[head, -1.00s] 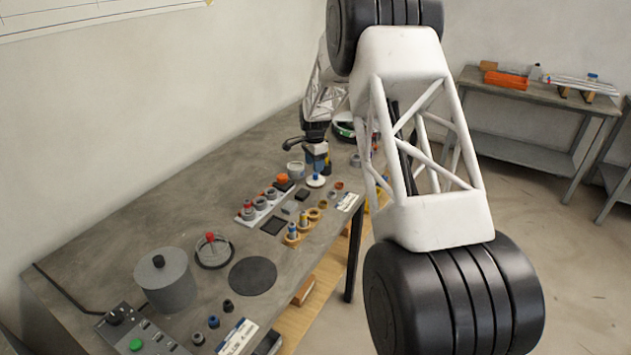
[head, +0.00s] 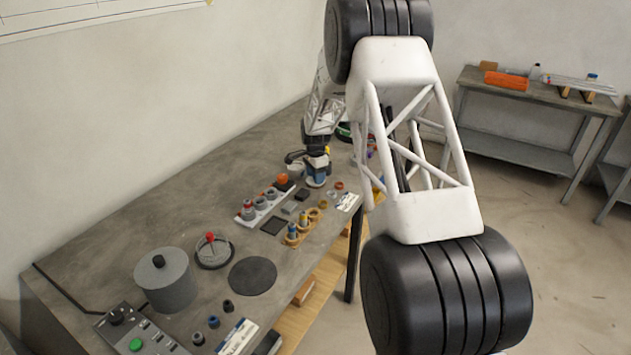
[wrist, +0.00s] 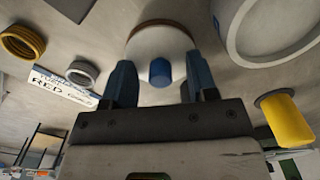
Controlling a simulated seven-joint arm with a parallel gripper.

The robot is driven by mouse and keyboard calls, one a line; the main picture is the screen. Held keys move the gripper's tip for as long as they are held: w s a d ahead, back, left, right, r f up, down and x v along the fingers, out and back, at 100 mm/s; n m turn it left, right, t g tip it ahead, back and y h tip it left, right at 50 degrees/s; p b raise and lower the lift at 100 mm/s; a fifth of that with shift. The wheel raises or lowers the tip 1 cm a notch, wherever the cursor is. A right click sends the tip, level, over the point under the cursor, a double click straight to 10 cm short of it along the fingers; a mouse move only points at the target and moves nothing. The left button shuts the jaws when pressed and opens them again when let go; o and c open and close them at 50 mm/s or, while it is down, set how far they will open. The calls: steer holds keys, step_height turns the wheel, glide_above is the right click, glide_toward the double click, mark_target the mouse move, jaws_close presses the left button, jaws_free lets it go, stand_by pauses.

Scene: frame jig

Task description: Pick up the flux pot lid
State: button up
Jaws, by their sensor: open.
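The flux pot lid is a pale round disc with a blue knob (wrist: 161,72). In the wrist view it lies at top centre, just beyond my fingertips. My gripper (wrist: 160,80) is open, with one blue finger on each side of the knob and no visible grip on it. In the head view my gripper (head: 317,171) is low over the bench and covers most of the lid (head: 315,184). A pale round pot (head: 294,171) stands just left of it, partly hidden by the wrist; its wide rim (wrist: 240,45) shows at upper right in the wrist view.
A yellow cylinder (wrist: 287,118) lies to the right in the wrist view. A brass ring (wrist: 22,43), a grey ring (wrist: 82,73) and a label card (wrist: 62,88) lie left. In the head view, a white rack (head: 265,208) and a wooden holder (head: 302,227) stand nearer.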

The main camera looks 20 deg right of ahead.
steer(key=shift+c, duration=0.5)
jaws_close()
steer(key=shift+r, duration=0.15)
steer(key=shift+r, duration=0.75)
step_height(320, 180, up, 2)
steer(key=shift+s, duration=0.1)
steer(key=s, duration=0.5)
steer(key=s+a+r, duration=0.1)
steer(key=s, duration=0.9)
steer(key=shift+s+a+r, duration=0.15)
steer(key=shift+s+a, duration=0.1)
steer(key=shift+s, duration=0.1)
steer(key=shift+r, duration=0.15)
